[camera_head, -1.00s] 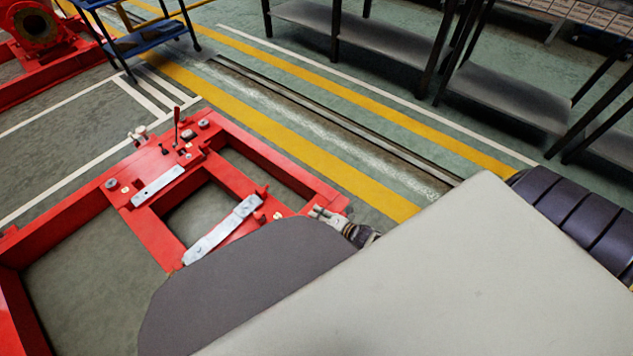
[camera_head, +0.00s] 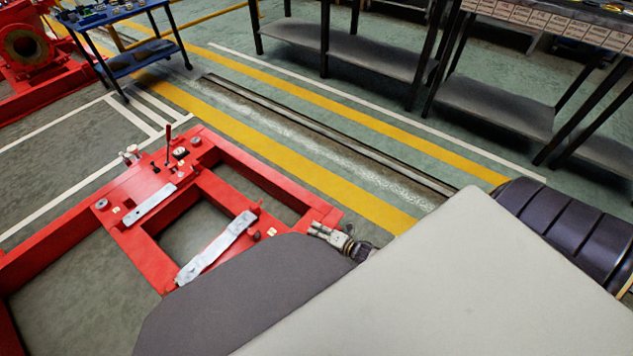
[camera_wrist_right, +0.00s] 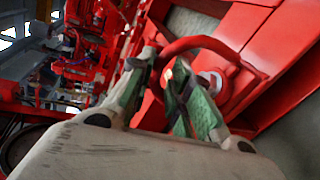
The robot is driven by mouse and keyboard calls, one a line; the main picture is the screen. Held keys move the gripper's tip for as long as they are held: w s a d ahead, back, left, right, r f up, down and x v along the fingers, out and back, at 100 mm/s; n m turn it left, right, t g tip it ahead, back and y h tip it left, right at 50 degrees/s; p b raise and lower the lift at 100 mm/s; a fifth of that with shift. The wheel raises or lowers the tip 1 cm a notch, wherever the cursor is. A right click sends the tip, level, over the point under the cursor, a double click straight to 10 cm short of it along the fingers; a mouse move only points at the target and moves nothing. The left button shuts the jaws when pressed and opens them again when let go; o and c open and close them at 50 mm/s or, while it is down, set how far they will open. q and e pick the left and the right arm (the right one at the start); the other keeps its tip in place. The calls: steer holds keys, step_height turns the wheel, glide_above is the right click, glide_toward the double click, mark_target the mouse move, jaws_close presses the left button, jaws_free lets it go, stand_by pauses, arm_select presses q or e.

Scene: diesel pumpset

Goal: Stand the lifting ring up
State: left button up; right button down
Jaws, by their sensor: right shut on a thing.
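The red lifting ring (camera_wrist_right: 202,43) shows in the right wrist view as a thick curved bar beside a red beam. My right gripper (camera_wrist_right: 158,68) is shut on the near left part of the ring, which passes between its green-padded fingers. The ring stands out from the frame, but I cannot tell its exact tilt. In the head view my right gripper (camera_head: 318,231) is at the right corner of the red base frame (camera_head: 215,185), partly behind my own arm. The ring cannot be made out there. My left gripper is out of view.
Two pale metal bars (camera_head: 216,247) lie on the frame, and a small red lever (camera_head: 168,145) stands on it. A blue cart (camera_head: 128,45) and dark metal tables (camera_head: 495,105) stand beyond. The striped floor between is clear.

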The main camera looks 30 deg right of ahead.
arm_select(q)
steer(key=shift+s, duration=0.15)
arm_select(e)
steer(key=shift+s+a+f, duration=0.4)
steer(key=shift+s+f, duration=0.1)
steer(key=c, duration=1.4)
jaws_free()
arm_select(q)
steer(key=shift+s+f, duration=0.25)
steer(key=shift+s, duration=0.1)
arm_select(e)
steer(key=shift+w+d+r, duration=0.1)
steer(key=shift+w+d, duration=0.05)
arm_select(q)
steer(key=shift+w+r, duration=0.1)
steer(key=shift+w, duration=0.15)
arm_select(e)
steer(key=shift+v, duration=5.95)
steer(key=shift+r, duration=0.2)
steer(key=shift+w, duration=0.1)
